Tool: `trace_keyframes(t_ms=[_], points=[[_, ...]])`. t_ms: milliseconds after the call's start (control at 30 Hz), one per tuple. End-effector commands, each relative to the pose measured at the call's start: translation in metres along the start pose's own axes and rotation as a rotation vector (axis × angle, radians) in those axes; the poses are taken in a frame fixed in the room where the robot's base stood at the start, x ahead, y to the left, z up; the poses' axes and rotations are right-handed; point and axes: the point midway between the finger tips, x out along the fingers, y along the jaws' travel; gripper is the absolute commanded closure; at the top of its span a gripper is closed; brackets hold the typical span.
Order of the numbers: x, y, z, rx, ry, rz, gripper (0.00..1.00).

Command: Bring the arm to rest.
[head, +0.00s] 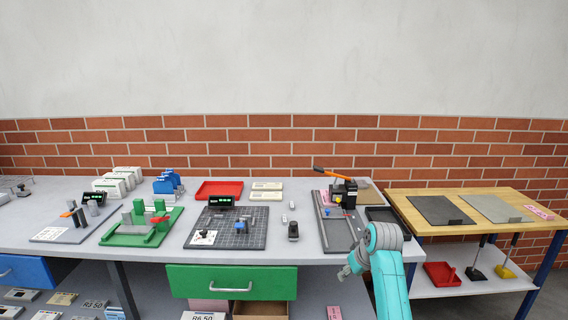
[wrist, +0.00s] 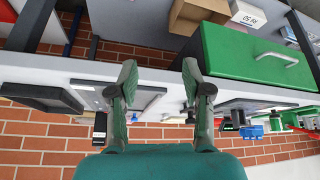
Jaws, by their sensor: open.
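My arm (head: 388,280) is teal with grey joints and rises at the lower right of the head view, in front of the grey bench. My gripper (wrist: 159,78) is open and empty in the wrist view, its two fingers spread apart. In the head view its end points left near the bench's front edge, and the fingers are mostly hidden. The wrist view is upside down, with the green drawer (wrist: 255,55) at upper right and the bench edge behind the fingers. I see nothing touching the fingers.
A wooden table (head: 450,228) stands at right with two flat plates. A brick wall (head: 290,150) is behind.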

Motion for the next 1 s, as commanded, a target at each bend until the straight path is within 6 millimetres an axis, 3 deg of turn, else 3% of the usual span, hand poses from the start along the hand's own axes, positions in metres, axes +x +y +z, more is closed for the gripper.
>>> trace_keyframes(t_ms=[33,200,500,733,1000], points=[[0.016,-0.004,0.017,0.008,0.007,0.004,0.51],[0.058,-0.018,0.07,0.039,0.06,0.031,0.51],[0.106,-0.045,0.17,0.087,0.157,0.08,0.51],[0.119,-0.07,0.247,0.119,0.231,0.114,0.51],[0.108,-0.099,0.335,0.151,0.319,0.153,0.51]])
